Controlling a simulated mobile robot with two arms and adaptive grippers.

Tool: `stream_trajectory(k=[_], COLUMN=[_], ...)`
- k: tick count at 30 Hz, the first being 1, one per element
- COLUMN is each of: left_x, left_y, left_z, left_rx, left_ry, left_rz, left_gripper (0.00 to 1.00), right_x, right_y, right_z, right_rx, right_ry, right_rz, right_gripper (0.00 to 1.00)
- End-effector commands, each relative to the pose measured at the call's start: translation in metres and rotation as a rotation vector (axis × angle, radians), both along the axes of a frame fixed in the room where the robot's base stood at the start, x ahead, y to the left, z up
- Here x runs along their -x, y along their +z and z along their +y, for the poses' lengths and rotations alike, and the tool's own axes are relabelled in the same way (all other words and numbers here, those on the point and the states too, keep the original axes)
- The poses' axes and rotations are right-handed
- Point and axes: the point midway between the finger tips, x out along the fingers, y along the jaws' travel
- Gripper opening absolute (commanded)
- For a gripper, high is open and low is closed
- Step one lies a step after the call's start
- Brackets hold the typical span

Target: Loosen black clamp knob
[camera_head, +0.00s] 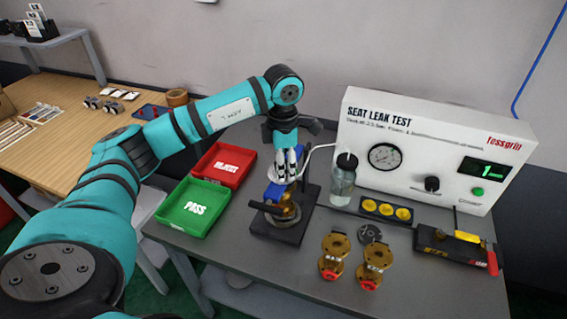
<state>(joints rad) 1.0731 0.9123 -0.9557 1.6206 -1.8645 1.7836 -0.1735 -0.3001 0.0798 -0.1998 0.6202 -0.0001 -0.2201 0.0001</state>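The clamp fixture stands on a black base (297,226) near the middle of the grey table. It has blue parts (274,192) and a brass valve body (288,209) seated low in it. My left gripper (286,180) points straight down at the top of the fixture, with its pale fingers close together. The fingers and wrist cover the fixture's top, so the black clamp knob cannot be made out. Whether the fingers are closed on it cannot be told. My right gripper is not in view.
Right are a bottle (342,184), the white leak tester (425,145), yellow discs (385,210), two brass valves (334,255) and a black device with a red-tipped handle (455,247).

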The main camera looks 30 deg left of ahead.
Motion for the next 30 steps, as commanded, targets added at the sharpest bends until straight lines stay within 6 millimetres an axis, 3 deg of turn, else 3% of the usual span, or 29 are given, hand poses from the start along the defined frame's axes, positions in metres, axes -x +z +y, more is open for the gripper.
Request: stream_trajectory(k=[1, 6, 14, 30], left_x=[0.001, 0.001, 0.001, 0.002], left_y=[-0.001, -0.002, -0.002, -0.002], left_z=[0.000, -0.001, -0.001, -0.001], left_rx=[0.000, 0.000, 0.000, -0.002], left_ry=[-0.001, -0.001, 0.034, 0.861], left_rz=[0.003, 0.004, 0.006, 0.009], left_gripper=[0.22, 0.00, 0.00, 0.00], right_x=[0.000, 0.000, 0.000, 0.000], right_y=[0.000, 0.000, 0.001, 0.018], right_z=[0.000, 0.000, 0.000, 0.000], right_rx=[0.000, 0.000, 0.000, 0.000], right_ry=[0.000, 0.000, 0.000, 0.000], right_rz=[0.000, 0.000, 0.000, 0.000], right_gripper=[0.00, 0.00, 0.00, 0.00])
